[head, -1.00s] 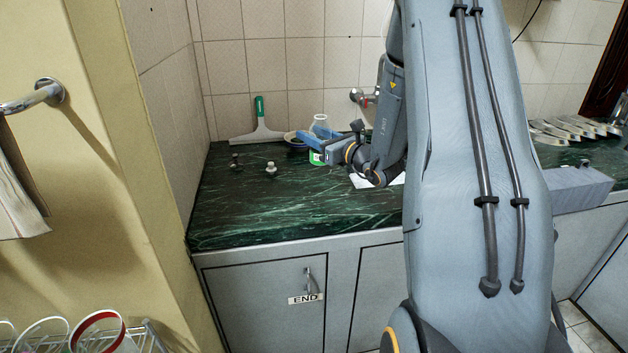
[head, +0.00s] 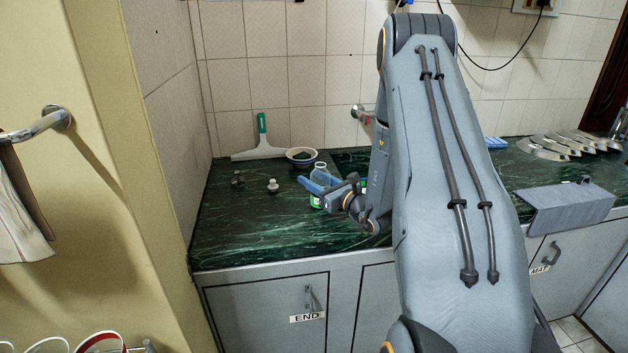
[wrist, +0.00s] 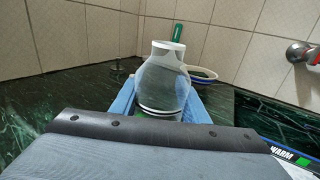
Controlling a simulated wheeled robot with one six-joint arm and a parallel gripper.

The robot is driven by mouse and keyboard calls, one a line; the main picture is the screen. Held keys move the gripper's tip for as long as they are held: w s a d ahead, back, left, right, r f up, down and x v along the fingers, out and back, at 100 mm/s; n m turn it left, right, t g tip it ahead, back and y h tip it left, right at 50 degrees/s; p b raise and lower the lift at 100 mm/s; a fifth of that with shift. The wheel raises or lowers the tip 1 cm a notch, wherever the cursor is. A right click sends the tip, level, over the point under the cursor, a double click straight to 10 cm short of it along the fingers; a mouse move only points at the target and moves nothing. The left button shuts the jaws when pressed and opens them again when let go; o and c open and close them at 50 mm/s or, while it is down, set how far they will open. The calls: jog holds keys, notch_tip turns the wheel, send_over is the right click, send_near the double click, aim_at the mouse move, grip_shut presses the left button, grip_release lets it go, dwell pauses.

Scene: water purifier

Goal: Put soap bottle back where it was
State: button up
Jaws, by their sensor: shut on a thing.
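The soap bottle (head: 320,173) is clear with a green lower part. It also shows in the wrist view (wrist: 163,82), upright between the two blue fingers. My gripper (head: 318,184) is shut on the bottle over the left part of the green marble counter (head: 270,225). The fingers hide part of the bottle's lower half. I cannot tell whether its base touches the counter.
A bowl (head: 301,157) and a green-handled squeegee (head: 261,145) are by the back wall. Two small knobs (head: 273,186) (head: 238,179) stand left of the bottle. A tap (head: 362,114) is on the wall. The counter's front left is clear.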

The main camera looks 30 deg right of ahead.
jog(key=shift+f, duration=0.2)
jog(key=shift+f, duration=0.1)
jog(key=o, duration=1.2)
jog(key=shift+f, duration=0.1)
jog(key=shift+c, duration=0.2)
